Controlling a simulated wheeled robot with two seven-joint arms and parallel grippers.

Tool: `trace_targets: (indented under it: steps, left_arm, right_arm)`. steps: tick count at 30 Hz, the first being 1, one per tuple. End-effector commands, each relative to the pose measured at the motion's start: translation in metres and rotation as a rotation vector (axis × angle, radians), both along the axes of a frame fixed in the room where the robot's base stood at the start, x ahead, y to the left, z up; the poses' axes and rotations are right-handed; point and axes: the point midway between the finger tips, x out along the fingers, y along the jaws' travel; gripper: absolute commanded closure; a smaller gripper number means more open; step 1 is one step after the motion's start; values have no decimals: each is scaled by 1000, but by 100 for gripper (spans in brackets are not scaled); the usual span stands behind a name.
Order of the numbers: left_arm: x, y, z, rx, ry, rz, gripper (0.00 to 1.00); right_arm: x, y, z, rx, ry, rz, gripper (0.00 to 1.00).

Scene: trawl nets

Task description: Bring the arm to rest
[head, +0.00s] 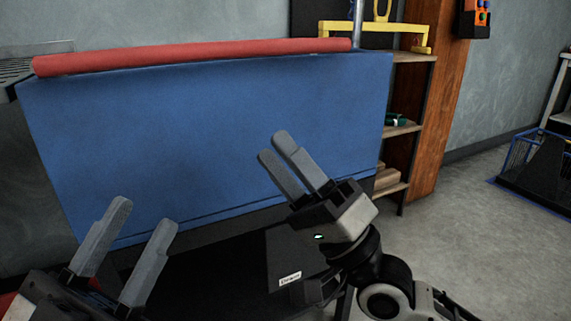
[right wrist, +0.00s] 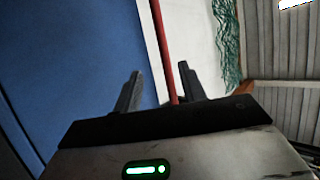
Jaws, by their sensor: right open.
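My left gripper (head: 146,212) is at the lower left of the head view. Its two grey fingers stand well apart with nothing between them. My right gripper (head: 273,146) is near the middle of the head view, pointing up and left in front of the blue panel. Its fingers are apart and hold nothing. In the right wrist view the right gripper (right wrist: 160,83) shows both fingers spread, with a red bar passing behind the gap. Both arms are raised and apart from each other.
A large blue panel (head: 200,130) with a red roll (head: 190,57) along its top stands in front of me. Behind it on the right is a wooden shelf (head: 402,130). A blue wire basket (head: 525,150) stands far right. Open grey floor (head: 470,220) lies right. Green netting (right wrist: 228,45) shows in the wrist view.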

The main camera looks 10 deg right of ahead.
Motion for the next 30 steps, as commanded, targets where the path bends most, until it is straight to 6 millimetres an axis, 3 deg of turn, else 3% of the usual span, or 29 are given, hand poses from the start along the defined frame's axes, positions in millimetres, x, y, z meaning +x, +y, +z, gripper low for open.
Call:
trace_targets:
  steps: [11,18,24,25,27,30]
  left_arm:
    - [1,0,-1,1,5,2,64]
    - [0,0,-1,0,3,2,64]
    - [0,0,-1,0,3,1,64]
    - [0,0,-1,0,3,1,64]
    - [11,2,16,10,70,26,64]
    - [22,6,20,22,155,56,64]
  right_arm:
    - [-9,4,-3,-53,-52,-57,59]
    - [-55,18,-14,-450,-416,-523,59]
    - [-78,11,-20,-838,-686,-971,59]
    - [-80,9,-20,-899,-720,-1035,59]
    - [-68,8,-2,-935,-662,-1005,59]
    - [-57,5,1,-993,-585,-981,59]
